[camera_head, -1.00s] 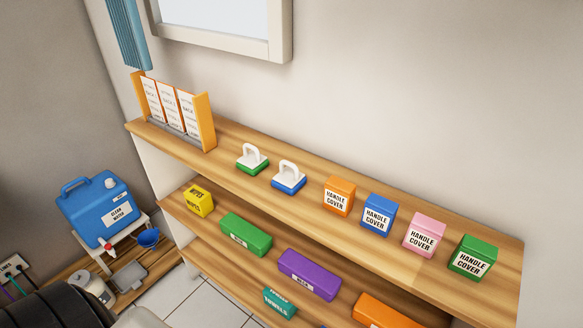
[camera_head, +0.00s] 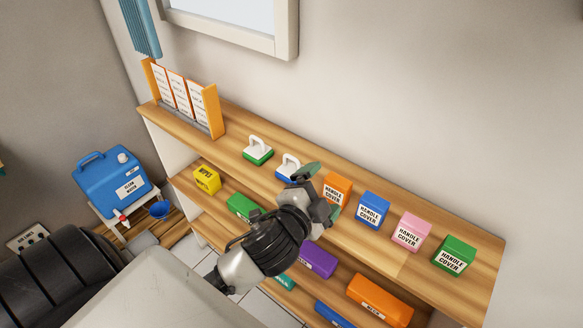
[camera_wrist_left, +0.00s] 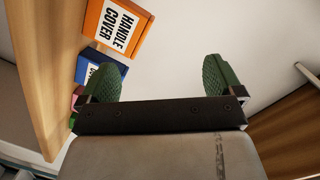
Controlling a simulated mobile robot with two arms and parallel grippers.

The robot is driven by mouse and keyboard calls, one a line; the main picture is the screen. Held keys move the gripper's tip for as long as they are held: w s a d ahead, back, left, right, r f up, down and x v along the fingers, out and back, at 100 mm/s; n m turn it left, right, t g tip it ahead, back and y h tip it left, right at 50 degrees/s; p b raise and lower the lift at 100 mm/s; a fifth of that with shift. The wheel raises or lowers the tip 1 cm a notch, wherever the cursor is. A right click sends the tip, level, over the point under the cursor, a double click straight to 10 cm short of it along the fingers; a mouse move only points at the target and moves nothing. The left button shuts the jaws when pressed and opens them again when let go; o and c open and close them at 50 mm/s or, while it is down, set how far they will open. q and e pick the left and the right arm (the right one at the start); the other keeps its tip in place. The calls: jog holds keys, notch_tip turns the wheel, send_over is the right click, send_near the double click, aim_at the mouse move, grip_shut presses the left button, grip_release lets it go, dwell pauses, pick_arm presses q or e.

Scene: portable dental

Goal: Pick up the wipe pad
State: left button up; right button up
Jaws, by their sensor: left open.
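Two pads with white handles stand on the top shelf. The green-based pad (camera_head: 257,151) is in plain view in the head view. The blue-based pad (camera_head: 288,168) is partly hidden behind my left gripper (camera_head: 321,191). My left gripper is open, with its green fingers spread near the front of the shelf, close to the blue-based pad and the orange handle cover box (camera_head: 338,186). In the left wrist view nothing lies between the fingers of the gripper (camera_wrist_left: 162,80), and neither pad shows there. My right gripper is not in view.
Blue (camera_head: 371,209), pink (camera_head: 411,231) and green (camera_head: 454,255) handle cover boxes line the top shelf to the right. An orange rack (camera_head: 213,112) stands at its left end. The lower shelf (camera_head: 182,183) holds a yellow wipes box (camera_head: 207,179) and other boxes.

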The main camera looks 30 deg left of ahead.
pick_arm(q)
jog(key=w+d+r+m+g+h, duration=0.1)
jog(key=d+r+m+g+h, duration=0.1)
jog(key=d+r+m+h, duration=0.5)
jog(key=r+m+g+h, duration=0.1)
jog(key=m+h, duration=0.4)
jog(key=m, duration=0.7)
jog(key=w+d+r+m+g+h, duration=0.1)
jog(key=d+r+m+g+h, duration=0.1)
jog(key=d+r+m+h, duration=0.5)
jog(key=m+g+y, duration=0.9)
jog(key=m+y, duration=0.9)
jog(key=y, duration=0.1)
send_near(289, 168)
jog(key=shift+d+p+x, duration=0.25)
jog(key=shift+p+x, duration=0.55)
jog(key=shift+x, duration=0.35)
jog(key=shift+f, duration=0.35)
jog(key=p+x, duration=0.2)
jog(key=x, duration=0.1)
jog(key=p+x, duration=0.1)
jog(key=x, duration=0.1)
jog(key=shift+w+a+r, duration=0.1)
jog(key=shift+w+a, duration=0.05)
jog(key=shift+a, duration=0.2)
jog(key=shift+w+f, duration=0.1)
jog(key=shift+f, duration=0.25)
